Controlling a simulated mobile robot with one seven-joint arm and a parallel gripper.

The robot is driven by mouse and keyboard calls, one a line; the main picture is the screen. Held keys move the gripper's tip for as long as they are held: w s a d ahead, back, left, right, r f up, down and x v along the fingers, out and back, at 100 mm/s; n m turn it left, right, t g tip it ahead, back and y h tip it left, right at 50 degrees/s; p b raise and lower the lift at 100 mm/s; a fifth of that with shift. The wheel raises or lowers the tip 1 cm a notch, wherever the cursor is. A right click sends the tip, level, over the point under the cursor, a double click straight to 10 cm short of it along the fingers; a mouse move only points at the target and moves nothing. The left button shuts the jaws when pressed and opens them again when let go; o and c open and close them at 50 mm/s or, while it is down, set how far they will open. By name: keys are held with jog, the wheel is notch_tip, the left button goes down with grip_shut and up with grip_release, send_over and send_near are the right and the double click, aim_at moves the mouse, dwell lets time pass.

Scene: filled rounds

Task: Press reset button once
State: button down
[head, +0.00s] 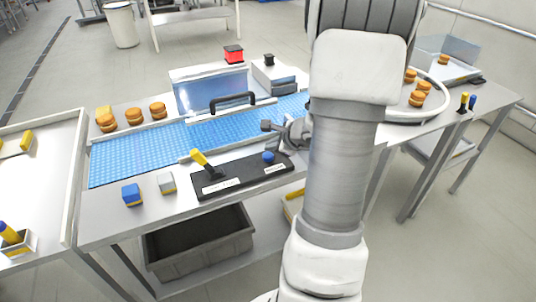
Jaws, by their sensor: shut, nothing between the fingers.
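A black control panel (240,176) lies along the front edge of the conveyor table. It has a round blue button (268,157) at its right end and a yellow-handled lever (201,160) at its left. Each has a white label, too small to read, so I cannot confirm which is reset. My gripper (270,126) shows partly beside my arm, above and behind the blue button in the picture. It looks apart from the button and is shut and empty. My arm hides the rest of the wrist.
A blue conveyor (135,158) runs behind the panel, with a clear guard (212,92) over it. Orange-brown rounds (134,117) stand behind it. A grey bin (198,245) is below.

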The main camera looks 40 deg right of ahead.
aim_at(271, 156)
jog(key=shift+f, duration=0.15)
dwell(0.5)
jog(key=shift+f+b, duration=0.3)
jog(key=shift+b, duration=0.4)
jog(key=shift+f+b, duration=0.55)
jog(key=shift+b, duration=0.1)
dwell(0.4)
jog(key=shift+r, duration=0.15)
jog(key=shift+r+p, duration=0.65)
jog(key=shift+r, duration=0.15)
jog(key=shift+r+p, duration=1.95)
jog(key=shift+r, duration=0.65)
jog(key=shift+f, duration=0.1)
